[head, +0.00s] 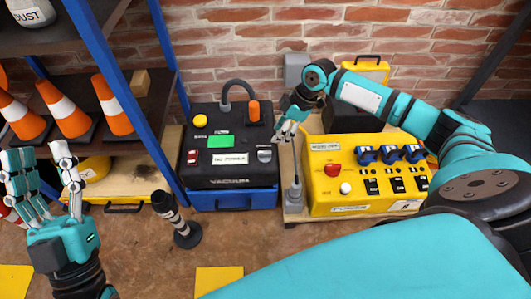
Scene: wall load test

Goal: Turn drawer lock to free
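A black unit (228,172) with the raised word VACUUM on its front edge stands on a blue drawer-like base (234,199) in the middle of the head view. A small silver latch or knob (264,154) sits at its right, beside a white label (230,158). I cannot tell for sure whether this is the drawer lock. My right gripper (288,130) hangs just right of the black unit, apart from the silver part; its fingers are too small to tell open from shut. My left gripper (45,168) is open and empty at the far left, fingers pointing up.
A yellow control box (322,197) with a red knob (332,170) and blue switches stands right of the black unit. A blue-framed shelf (103,60) holds orange cones (66,108). A dark post (175,218) stands on the floor. A brick wall closes the back.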

